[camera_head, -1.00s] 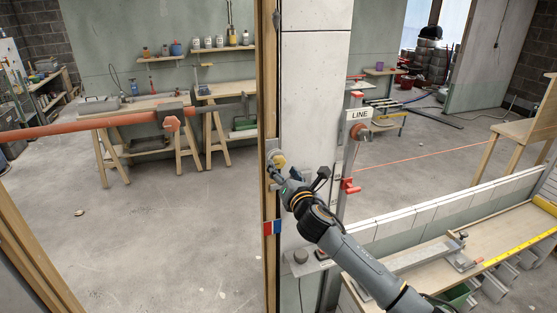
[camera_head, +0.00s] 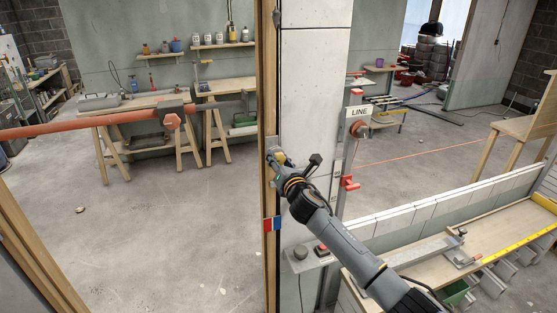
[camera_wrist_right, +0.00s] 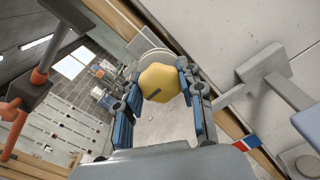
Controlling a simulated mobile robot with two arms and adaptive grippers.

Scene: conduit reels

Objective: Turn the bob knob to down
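The yellow, many-sided knob (camera_wrist_right: 160,83) shows in the right wrist view, with a short dark mark on its face and a pale round plate behind it. In the head view the knob (camera_head: 280,156) sits on the wooden post and is partly hidden by my right gripper (camera_head: 274,163). In the wrist view the blue fingers of my right gripper (camera_wrist_right: 160,75) flank the knob on both sides, with little or no visible gap. I cannot tell whether they press on it. I cannot read a label for the knob. My left gripper is not in view.
A dark lever (camera_head: 316,160) stands just right of my right gripper. A red-and-blue marker (camera_head: 272,225) is lower on the post. A post with a LINE sign (camera_head: 359,112) and a red clamp (camera_head: 349,183) stands to the right. An orange bar (camera_head: 80,128) crosses at left.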

